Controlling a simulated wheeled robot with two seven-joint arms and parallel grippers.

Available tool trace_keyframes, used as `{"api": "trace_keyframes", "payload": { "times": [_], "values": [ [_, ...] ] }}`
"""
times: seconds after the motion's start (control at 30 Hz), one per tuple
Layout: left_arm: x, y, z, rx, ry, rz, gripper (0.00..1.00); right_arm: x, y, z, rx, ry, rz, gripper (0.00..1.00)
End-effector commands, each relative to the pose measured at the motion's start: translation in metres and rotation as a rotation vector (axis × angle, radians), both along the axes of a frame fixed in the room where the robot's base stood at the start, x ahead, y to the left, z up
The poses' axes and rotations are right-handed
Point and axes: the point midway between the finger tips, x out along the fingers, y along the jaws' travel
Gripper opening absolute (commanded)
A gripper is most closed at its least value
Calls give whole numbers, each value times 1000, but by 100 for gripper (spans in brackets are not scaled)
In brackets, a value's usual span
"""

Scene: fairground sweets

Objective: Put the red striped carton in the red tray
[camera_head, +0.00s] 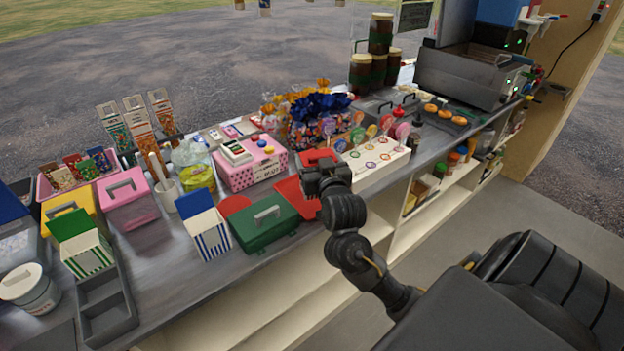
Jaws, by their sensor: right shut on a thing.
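My right gripper (322,180) is over the counter's front edge, right of the green box. It is shut on what looks like the red striped carton, whose red flap (318,157) shows just behind the fingers. The carton's body and stripes are mostly hidden by the gripper. Red surfaces, apparently the red tray (291,188), show left of the gripper and beside the green box. The tray's full outline is hidden, and I cannot tell whether the carton touches it. My left gripper is not in view.
A green box (265,222) with a grey handle stands at the front edge. A blue striped carton (208,232) and a green striped carton (85,250) stand left. A pink box (250,172) is behind; a white lollipop stand (372,165) is close on the right.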

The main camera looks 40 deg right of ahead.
Motion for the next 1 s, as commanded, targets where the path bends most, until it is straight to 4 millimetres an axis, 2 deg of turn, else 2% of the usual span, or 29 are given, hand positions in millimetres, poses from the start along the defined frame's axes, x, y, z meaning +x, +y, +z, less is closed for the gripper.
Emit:
{"api": "trace_keyframes", "payload": {
  "times": [0.1, 0.33, 0.63, 0.9, 1.0],
  "values": [
    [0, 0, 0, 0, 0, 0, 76, 24, -17, -19, -7, 5, -2, 44],
    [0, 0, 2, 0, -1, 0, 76, 47, -32, -53, -1, 2, 0, 44],
    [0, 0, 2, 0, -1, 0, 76, 54, -36, -63, 0, -1, 1, 44],
    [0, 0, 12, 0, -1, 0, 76, 57, -37, -95, 0, 1, 2, 44],
    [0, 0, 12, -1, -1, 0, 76, 57, -37, -98, 1, -2, 3, 44]
  ]
}}
